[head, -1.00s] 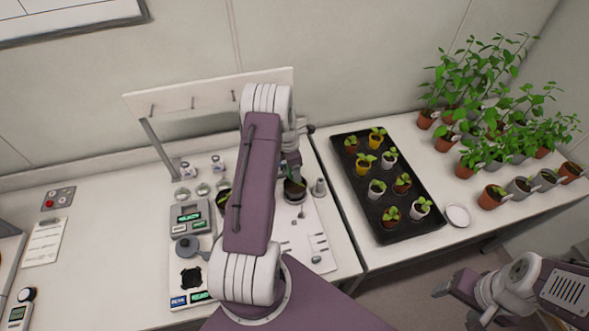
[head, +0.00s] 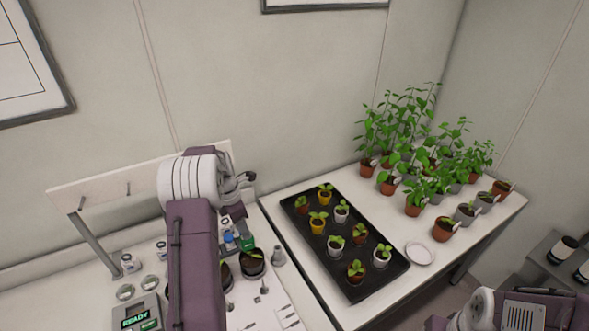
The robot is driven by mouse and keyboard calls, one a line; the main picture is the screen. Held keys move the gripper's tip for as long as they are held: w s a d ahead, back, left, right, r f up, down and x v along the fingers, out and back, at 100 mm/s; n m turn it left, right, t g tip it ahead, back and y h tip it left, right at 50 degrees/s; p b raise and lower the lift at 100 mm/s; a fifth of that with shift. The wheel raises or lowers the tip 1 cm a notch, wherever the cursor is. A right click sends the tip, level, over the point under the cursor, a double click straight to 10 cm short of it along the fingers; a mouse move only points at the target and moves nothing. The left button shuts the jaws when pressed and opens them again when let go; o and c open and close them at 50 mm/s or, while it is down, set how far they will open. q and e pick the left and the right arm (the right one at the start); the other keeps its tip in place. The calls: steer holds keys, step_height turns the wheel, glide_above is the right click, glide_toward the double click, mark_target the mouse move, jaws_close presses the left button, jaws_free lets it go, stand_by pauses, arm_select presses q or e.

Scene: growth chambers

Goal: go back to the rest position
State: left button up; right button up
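My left arm rises through the middle of the head view, and its wrist and gripper (head: 238,190) are above the bench near the white rack board (head: 135,182). The fingers are mostly hidden or too small to show whether they are open. Below them are a dark pot with a seedling (head: 252,262) and a small blue and green item (head: 246,242); I cannot tell whether the gripper touches anything. My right arm is at the bottom right, and its gripper (head: 436,323) is cut by the lower edge, so its finger state is unclear.
A black tray (head: 318,262) of several small potted seedlings lies on the right bench beside a white dish (head: 419,253). Larger potted plants (head: 425,160) crowd the back right. A device reading READY (head: 137,318) is at the lower left. Grey shelving (head: 548,250) stands far right.

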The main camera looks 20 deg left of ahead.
arm_select(q)
steer(key=w+d+r+m+b, duration=0.2)
steer(key=d+b, duration=0.2)
steer(key=d, duration=0.5)
steer(key=s+d+f+m+b, duration=0.25)
steer(key=s+d+m, duration=0.35)
steer(key=d, duration=0.3)
steer(key=s+d+f+m, duration=0.1)
steer(key=s+f+m, duration=0.1)
steer(key=s+m, duration=0.4)
steer(key=s+d+f+m+b, duration=0.1)
steer(key=s+m, duration=0.5)
steer(key=m, duration=0.8)
step_height(320, 180, down, 2)
steer(key=shift+s+d+f+y, duration=0.1)
steer(key=shift+s+d+y, duration=0.2)
steer(key=shift+d, duration=0.45)
steer(key=shift+s+a, duration=0.1)
